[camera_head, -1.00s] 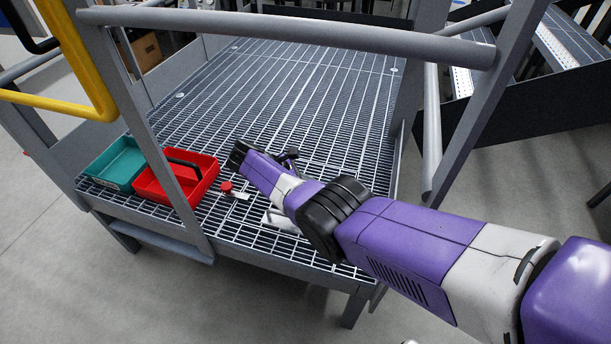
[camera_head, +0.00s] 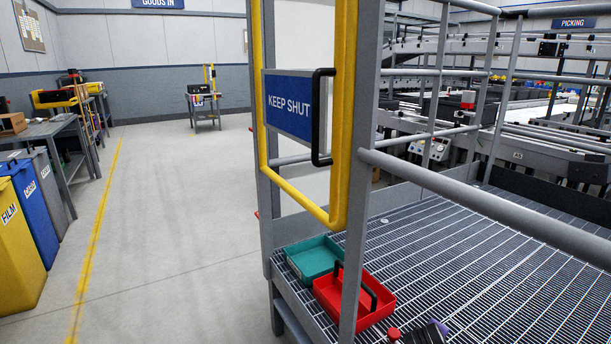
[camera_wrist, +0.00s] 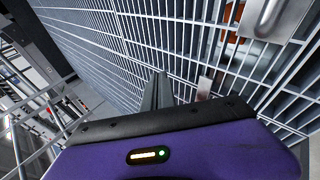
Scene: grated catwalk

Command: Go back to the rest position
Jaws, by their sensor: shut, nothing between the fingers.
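My gripper (camera_wrist: 158,92) points out over the grating in the wrist view, its dark fingers together with nothing between them. In the head view only a dark and purple piece of my arm's end shows at the bottom edge; the rest of the arm is out of the picture. The grated catwalk deck (camera_head: 450,240) lies below and beyond it. A small red knob (camera_head: 393,333) shows just left of my arm's end in the head view.
A red tray with a black handle (camera_head: 372,314) and a teal tray (camera_head: 313,257) stand at the deck's left edge. A yellow gate (camera_head: 347,110) with a "KEEP SHUT" sign (camera_head: 289,104) and grey rails (camera_head: 450,187) stand close. Open floor (camera_head: 190,200) lies left.

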